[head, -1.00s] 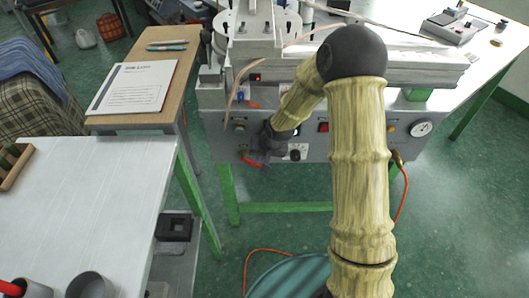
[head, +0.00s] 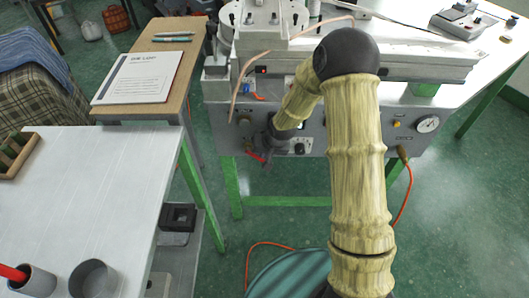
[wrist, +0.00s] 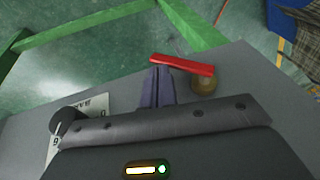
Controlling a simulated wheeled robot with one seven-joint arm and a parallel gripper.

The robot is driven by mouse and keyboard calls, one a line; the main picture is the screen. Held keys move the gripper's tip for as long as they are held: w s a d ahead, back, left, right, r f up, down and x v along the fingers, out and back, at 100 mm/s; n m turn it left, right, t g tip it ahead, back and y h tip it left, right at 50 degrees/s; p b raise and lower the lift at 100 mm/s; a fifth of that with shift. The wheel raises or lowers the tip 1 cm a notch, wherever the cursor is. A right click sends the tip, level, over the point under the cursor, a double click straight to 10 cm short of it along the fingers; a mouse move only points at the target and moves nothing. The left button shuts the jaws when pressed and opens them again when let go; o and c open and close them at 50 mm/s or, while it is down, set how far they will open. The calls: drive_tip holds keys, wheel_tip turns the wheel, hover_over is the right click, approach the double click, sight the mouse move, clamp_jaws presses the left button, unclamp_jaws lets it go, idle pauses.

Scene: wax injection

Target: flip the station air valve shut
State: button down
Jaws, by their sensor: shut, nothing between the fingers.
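The air valve has a red lever (wrist: 183,65) and a round brass body (wrist: 204,83) on the front of the grey station panel. In the wrist view the lever lies nearly crosswise, tilted slightly down to the right. My gripper (wrist: 157,71) is shut and empty, its fingertips at the left part of the lever. I cannot tell whether they touch it. In the head view the red lever (head: 255,156) shows just below my dark gripper (head: 266,150), which hides most of the valve.
A black knob (wrist: 65,121) with a dial plate sits left of my fingers in the wrist view. In the head view a pressure gauge (head: 428,124) and an orange hose (head: 402,190) are on the panel's right. A green table frame (head: 290,201) runs below.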

drive_tip(key=shift+r+p, duration=0.75)
drive_tip(key=shift+r, duration=0.05)
drive_tip(key=shift+r, duration=0.1)
drive_tip(key=p+v, duration=0.8)
drive_tip(key=v, duration=0.2)
drive_tip(key=shift+d, duration=0.4)
drive_tip(key=shift+f, duration=0.25)
